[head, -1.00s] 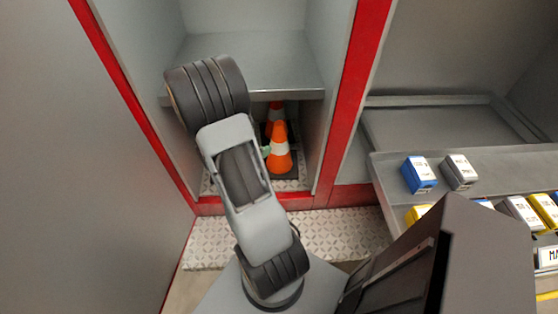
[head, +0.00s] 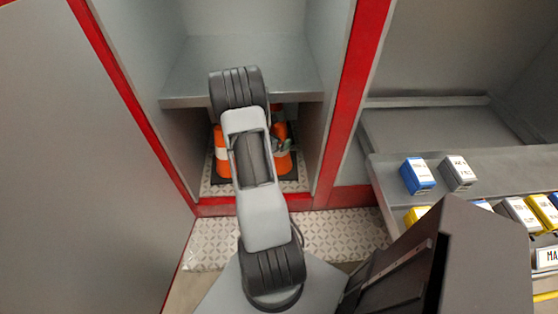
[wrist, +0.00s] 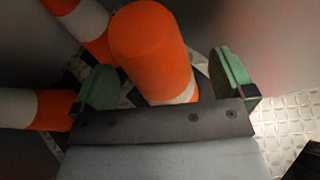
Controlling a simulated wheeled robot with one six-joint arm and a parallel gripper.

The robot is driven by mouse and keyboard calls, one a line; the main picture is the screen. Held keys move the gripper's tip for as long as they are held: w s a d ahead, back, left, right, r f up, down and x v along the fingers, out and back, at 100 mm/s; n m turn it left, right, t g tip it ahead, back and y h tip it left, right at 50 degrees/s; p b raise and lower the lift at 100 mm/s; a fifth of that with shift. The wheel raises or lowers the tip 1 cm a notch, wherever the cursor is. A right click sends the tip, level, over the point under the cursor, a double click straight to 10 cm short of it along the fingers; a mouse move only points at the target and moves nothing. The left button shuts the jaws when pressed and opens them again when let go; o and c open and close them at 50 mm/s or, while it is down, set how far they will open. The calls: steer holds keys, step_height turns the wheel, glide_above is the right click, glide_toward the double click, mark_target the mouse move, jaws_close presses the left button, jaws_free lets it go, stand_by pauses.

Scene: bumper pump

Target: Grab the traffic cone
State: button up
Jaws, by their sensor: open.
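Several orange-and-white traffic cones stand in the lower compartment of the cabinet. In the head view one cone (head: 221,155) shows left of my arm and another (head: 282,163) shows right of it, partly hidden. In the wrist view the nearest cone (wrist: 152,48) rises between the two green pads of my gripper (wrist: 165,77), which is open with a gap beside the cone. A second cone (wrist: 32,109) lies to the left in the picture, and a third (wrist: 85,28) is at the upper left. My arm hides most of the gripper in the head view.
A grey shelf (head: 185,101) spans the compartment above the cones. Red-edged cabinet walls (head: 345,100) stand close on both sides. A patterned metal floor (head: 345,232) is in front. At right, a grey counter holds blue, grey and yellow boxes (head: 417,175).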

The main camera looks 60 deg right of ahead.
steer(key=shift+x, duration=0.95)
steer(key=shift+c, duration=0.4)
steer(key=c, duration=1.6)
steer(key=shift+c, duration=0.7)
steer(key=shift+r, duration=0.2)
